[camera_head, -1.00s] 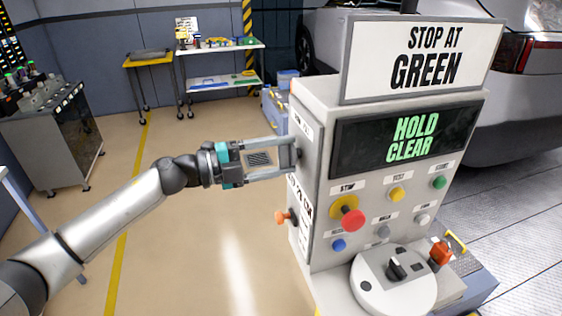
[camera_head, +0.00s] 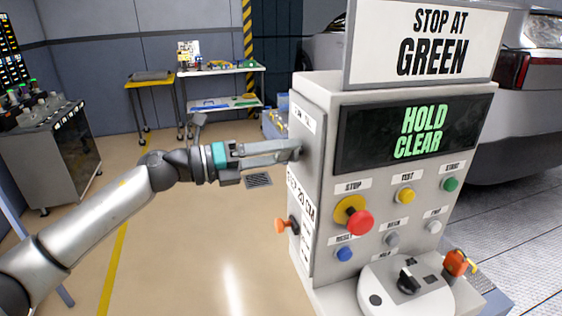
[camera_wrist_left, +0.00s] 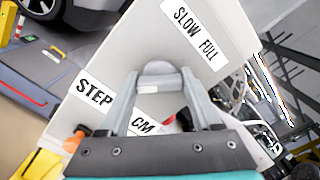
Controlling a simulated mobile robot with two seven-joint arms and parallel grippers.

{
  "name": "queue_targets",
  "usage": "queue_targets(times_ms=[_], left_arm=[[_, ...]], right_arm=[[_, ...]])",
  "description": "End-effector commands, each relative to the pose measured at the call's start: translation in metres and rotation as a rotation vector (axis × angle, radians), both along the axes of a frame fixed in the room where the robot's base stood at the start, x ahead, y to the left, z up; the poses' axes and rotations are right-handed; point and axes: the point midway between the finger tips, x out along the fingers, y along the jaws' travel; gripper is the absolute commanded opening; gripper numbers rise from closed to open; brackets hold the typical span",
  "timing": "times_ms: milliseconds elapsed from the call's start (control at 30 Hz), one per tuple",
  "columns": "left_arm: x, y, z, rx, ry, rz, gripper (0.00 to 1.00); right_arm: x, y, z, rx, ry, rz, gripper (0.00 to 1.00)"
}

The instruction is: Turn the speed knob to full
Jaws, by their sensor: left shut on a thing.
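The speed knob (camera_wrist_left: 158,84) is a grey round knob on the left side wall of the console (camera_head: 308,110). In the left wrist view, a white label (camera_wrist_left: 195,30) reading "SLOW FULL" lies above and to the right of it. My left gripper (camera_head: 297,149) reaches it from the left, its fingers level and seen nearly edge-on. In the left wrist view, the left gripper (camera_wrist_left: 160,76) has one finger on each side of the knob and is shut on it. In the head view the fingertips hide the knob. My right gripper is not in view.
An orange knob (camera_head: 287,226) sticks out lower on the same side wall, near a "STEP" label (camera_wrist_left: 95,94). The console front has a screen reading "HOLD CLEAR" (camera_head: 423,133), a red stop button (camera_head: 358,222) and several smaller buttons. The floor left of the console is clear.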

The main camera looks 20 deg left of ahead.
Motion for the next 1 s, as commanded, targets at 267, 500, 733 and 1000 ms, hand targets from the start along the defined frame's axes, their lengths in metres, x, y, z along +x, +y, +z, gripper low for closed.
queue_targets(times_ms=[267,500,733,1000], left_arm=[[-0.0001,0.0,-0.0008,0.052,-0.075,0.0,0.09],[-0.0002,0.0,-0.0001,0.064,-0.092,0.0,0.09],[-0.0001,0.0,0.0001,0.065,-0.094,0.0,0.09],[-0.0001,0.0001,0.0,0.063,-0.091,0.0,0.89]], right_arm=[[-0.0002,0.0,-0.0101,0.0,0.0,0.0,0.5],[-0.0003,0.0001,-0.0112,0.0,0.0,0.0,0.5],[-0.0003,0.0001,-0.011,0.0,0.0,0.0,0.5],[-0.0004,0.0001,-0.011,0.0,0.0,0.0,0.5]])
